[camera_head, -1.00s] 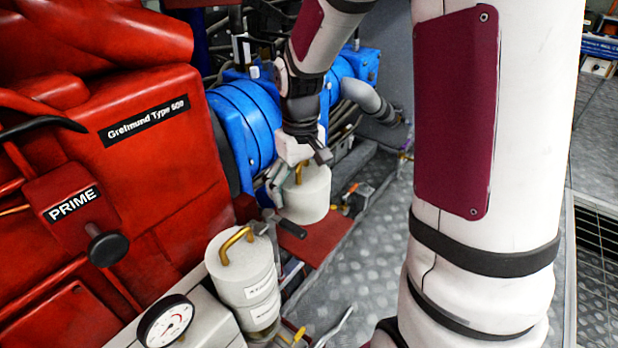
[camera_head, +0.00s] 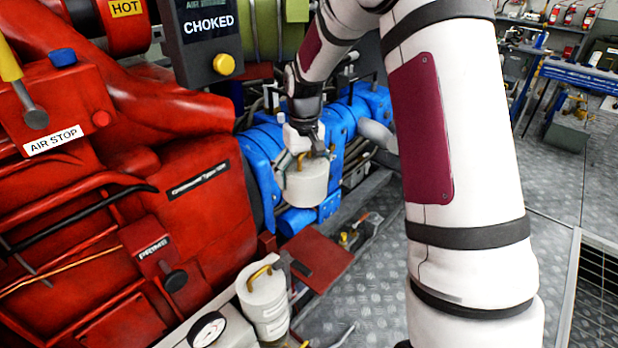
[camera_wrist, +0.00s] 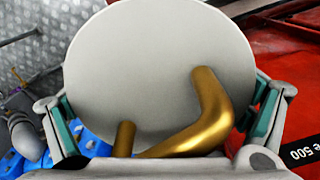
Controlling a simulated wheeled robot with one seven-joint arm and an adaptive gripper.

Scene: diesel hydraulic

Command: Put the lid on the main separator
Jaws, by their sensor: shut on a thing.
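A white round lid (camera_head: 307,186) with a bent gold handle hangs in front of the blue machinery. My gripper (camera_head: 306,163) is shut on it, fingers reaching down around its sides. In the wrist view the lid (camera_wrist: 150,60) fills the middle, its gold handle (camera_wrist: 205,110) close to the palm and my gripper's (camera_wrist: 160,108) green-padded fingers at either side. A white canister (camera_head: 270,318) stands at the lower middle, below and left of the held lid, topped by a similar piece with a gold handle (camera_head: 260,272). Its labels are too small to read, so I cannot tell which separator it is.
A pressure gauge (camera_head: 208,330) sits left of the canister. The red engine (camera_head: 200,220) fills the left, and blue machinery (camera_head: 262,150) stands behind the lid. Checkered floor is open at right.

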